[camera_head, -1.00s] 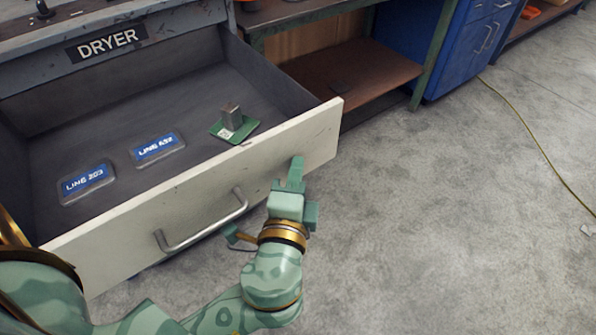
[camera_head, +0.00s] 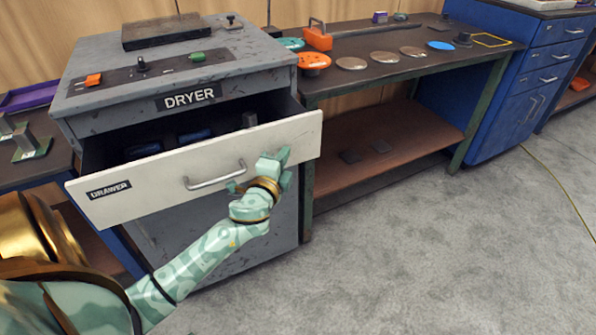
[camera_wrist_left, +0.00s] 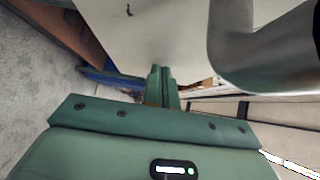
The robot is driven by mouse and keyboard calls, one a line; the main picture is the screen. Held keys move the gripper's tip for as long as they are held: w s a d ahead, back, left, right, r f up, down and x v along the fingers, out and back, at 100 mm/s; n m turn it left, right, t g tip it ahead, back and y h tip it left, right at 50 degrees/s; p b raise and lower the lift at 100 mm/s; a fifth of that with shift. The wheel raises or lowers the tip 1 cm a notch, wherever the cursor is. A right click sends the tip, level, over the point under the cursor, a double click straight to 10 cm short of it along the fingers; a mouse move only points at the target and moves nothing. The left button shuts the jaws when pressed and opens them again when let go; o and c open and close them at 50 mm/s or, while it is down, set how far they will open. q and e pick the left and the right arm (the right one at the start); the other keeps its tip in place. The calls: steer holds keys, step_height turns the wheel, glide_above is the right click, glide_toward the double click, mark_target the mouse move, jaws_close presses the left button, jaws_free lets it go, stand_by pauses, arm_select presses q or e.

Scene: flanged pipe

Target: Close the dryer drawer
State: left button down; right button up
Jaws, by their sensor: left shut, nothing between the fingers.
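The grey dryer (camera_head: 185,72) stands at the left in the head view, with its label below the control panel. Its white-fronted drawer (camera_head: 140,180) is partly open, with a dark gap showing behind the front. The metal handle (camera_head: 215,180) is on the drawer front and shows large at the upper right of the left wrist view (camera_wrist_left: 262,55). My left gripper (camera_head: 274,160) is shut and empty, at the drawer front to the right of the handle. Its closed fingers (camera_wrist_left: 162,88) are against or very near the white panel; exact contact cannot be told. My right gripper is out of view.
Dim items lie in the shadowed drawer. A workbench (camera_head: 400,60) with discs and orange parts stands right of the dryer, and blue cabinets (camera_head: 500,100) beyond it. The concrete floor (camera_head: 430,240) in front is clear, except for a yellow cable at the right.

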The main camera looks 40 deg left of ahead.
arm_select(q)
steer(key=w+a, duration=0.1)
steer(key=a, duration=0.2)
steer(key=w+a, duration=0.2)
steer(key=a, duration=0.2)
steer(key=w+a+b, duration=0.1)
steer(key=a, duration=0.3)
steer(key=shift+w+a, duration=0.25)
steer(key=shift+w, duration=0.15)
steer(key=shift+w+a, duration=0.15)
steer(key=shift+a, duration=0.35)
steer(key=shift+a+r, duration=0.1)
steer(key=shift+r, duration=0.15)
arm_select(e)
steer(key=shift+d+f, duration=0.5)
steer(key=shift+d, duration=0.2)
